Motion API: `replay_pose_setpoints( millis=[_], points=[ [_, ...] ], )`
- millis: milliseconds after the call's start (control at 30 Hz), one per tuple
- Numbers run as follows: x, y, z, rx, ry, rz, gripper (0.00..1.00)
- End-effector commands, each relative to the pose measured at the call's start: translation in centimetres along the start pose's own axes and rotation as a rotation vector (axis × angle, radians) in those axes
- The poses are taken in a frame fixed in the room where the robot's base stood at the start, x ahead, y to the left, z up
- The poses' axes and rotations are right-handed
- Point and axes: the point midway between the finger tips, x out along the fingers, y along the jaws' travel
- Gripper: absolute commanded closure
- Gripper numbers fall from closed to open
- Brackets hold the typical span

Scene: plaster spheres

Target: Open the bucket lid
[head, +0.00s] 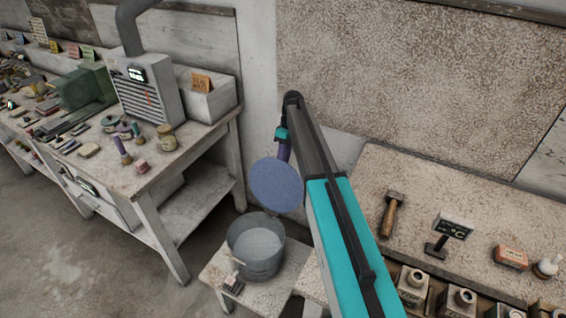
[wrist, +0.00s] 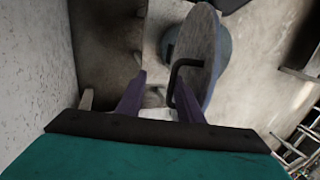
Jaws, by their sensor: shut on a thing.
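The round blue-grey lid (head: 277,186) hangs tilted, near upright, from my gripper (head: 284,150), apart from the bucket and above it. In the wrist view the lid (wrist: 203,45) shows nearly edge-on, with its dark bent handle (wrist: 174,72) at the purple fingers of my gripper (wrist: 158,98). My gripper is shut on the lid's handle. The grey metal bucket (head: 256,262) stands upright and open on a low stand, and its pale inside shows. In the wrist view the bucket (wrist: 226,48) is partly hidden behind the lid.
The low stand (head: 217,272) also bears a small brush-like thing (head: 233,283). A bench (head: 410,200) on the right holds a hammer (head: 391,213), a small sign and jars. A cluttered workbench (head: 115,178) stands left. The floor between is clear.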

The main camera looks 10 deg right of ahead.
Motion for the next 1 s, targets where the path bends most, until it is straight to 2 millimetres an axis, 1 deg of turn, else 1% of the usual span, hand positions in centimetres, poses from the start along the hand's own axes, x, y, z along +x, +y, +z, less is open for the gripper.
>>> replay_pose_setpoints(
  millis=[33, 267, 467, 667, 1000],
  points=[
    [-0.1, 0.3, -0.1, 0.001, 0.004, 0.008, 0.74],
    [-0.2, 0.2, -0.2, 0.0, 0.005, 0.009, 0.74],
    [-1.2, 0.3, -0.2, 0.0, 0.007, 0.011, 0.74],
    [-3.3, 0.4, -0.1, 0.001, 0.006, 0.012, 0.74],
    [-8.3, 0.2, -0.1, 0.0, 0.005, 0.008, 0.74]
  ],
)
